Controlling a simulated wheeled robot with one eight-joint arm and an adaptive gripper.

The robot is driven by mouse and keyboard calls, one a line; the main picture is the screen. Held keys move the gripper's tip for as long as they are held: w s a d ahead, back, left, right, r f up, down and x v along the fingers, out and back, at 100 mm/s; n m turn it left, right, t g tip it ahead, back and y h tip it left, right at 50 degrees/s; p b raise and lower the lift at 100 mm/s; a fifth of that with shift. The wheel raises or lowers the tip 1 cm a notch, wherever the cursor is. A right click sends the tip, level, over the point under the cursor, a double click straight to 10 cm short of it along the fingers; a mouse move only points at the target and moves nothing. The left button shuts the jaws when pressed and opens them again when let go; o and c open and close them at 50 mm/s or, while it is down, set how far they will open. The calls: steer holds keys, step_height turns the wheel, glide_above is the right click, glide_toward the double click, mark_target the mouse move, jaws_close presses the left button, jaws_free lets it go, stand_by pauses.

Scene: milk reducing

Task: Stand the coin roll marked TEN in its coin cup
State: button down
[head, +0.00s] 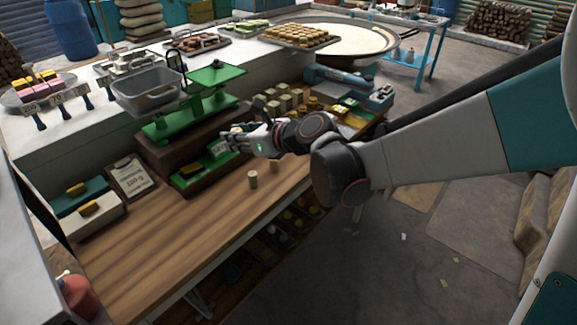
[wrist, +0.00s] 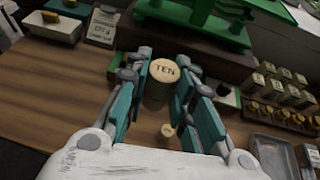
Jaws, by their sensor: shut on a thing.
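The coin roll marked TEN (wrist: 160,88) is pale, with its lettered round end facing the wrist camera. My gripper (wrist: 165,72) has its teal-padded fingers closed on both sides of it. In the head view my gripper (head: 230,138) is above the back of the wooden counter, by the dark wooden tray with a green floor (head: 190,182). The roll is hard to make out there. I cannot tell which holder is the coin cup for TEN; my fingers and the roll hide part of the tray in the wrist view.
A small pale roll stands on the counter (head: 252,180), with another (head: 274,167) just behind it. The green scale (head: 185,118) rises behind the tray. Several pale blocks (head: 280,100) stand to the right. A clipboard (head: 131,177) lies left. The counter's front left is bare.

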mark_target(246, 198)
step_height(246, 198, down, 19)
steer(key=b, duration=0.6)
steer(key=shift+r+b, duration=0.2)
steer(key=shift+b, duration=0.1)
steer(key=shift+f, duration=0.25)
steer(key=c, duration=1.7)
jaws_free()
steer(key=shift+r, duration=0.1)
steer(key=shift+o, duration=0.2)
steer(key=shift+r, duration=0.1)
steer(key=shift+d+r, duration=0.1)
steer(key=shift+r, duration=0.1)
steer(key=p+v, duration=0.3)
steer(key=v, duration=0.8)
steer(key=shift+s+d, duration=0.25)
